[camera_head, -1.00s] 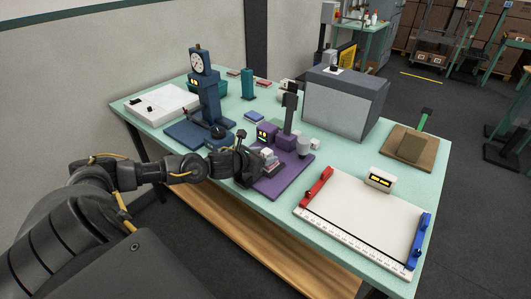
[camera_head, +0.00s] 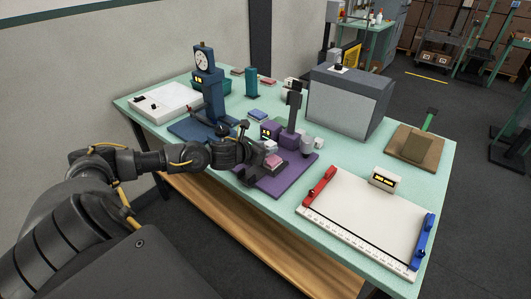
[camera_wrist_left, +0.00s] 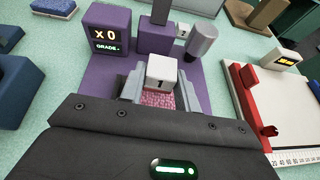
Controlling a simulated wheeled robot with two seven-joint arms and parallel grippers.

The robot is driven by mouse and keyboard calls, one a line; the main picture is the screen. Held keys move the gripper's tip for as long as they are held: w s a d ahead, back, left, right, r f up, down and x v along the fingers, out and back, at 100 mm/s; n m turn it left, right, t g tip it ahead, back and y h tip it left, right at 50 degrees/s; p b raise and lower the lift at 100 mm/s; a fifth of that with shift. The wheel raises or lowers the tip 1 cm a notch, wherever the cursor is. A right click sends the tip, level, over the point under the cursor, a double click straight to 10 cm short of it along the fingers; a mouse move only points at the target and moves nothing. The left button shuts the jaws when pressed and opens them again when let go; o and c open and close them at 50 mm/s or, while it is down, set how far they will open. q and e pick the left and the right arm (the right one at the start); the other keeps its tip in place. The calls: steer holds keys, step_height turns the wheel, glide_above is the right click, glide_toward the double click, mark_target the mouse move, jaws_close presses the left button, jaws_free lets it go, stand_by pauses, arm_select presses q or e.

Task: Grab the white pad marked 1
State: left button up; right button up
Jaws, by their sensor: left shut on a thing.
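The white pad marked 1 (camera_wrist_left: 161,73) is a small white block with a black 1 on its face. In the left wrist view it sits between the two grey fingers of my left gripper (camera_wrist_left: 158,88), which is shut on it. In the head view the pad (camera_head: 270,146) shows at the tip of my left gripper (camera_head: 262,152), over the purple station (camera_head: 285,181). A pink textured piece (camera_head: 273,162) is below the pad and also shows between the fingers in the wrist view (camera_wrist_left: 157,99). My right gripper is not in view.
The purple station has a display box reading X 0 GRADE (camera_wrist_left: 109,30), a post (camera_head: 292,113) and a grey cylinder (camera_wrist_left: 202,42). A blue gauge stand (camera_head: 207,85) is to the left. A white board with red and blue ends (camera_head: 365,224) lies right, on the green table.

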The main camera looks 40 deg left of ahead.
arm_select(q)
steer(key=s+a+r+b, duration=0.5)
steer(key=s+r, duration=0.5)
steer(key=s, duration=0.2)
steer(key=shift+s+a+b, duration=0.35)
steer(key=shift+s+a, duration=0.05)
steer(key=shift+a, duration=0.2)
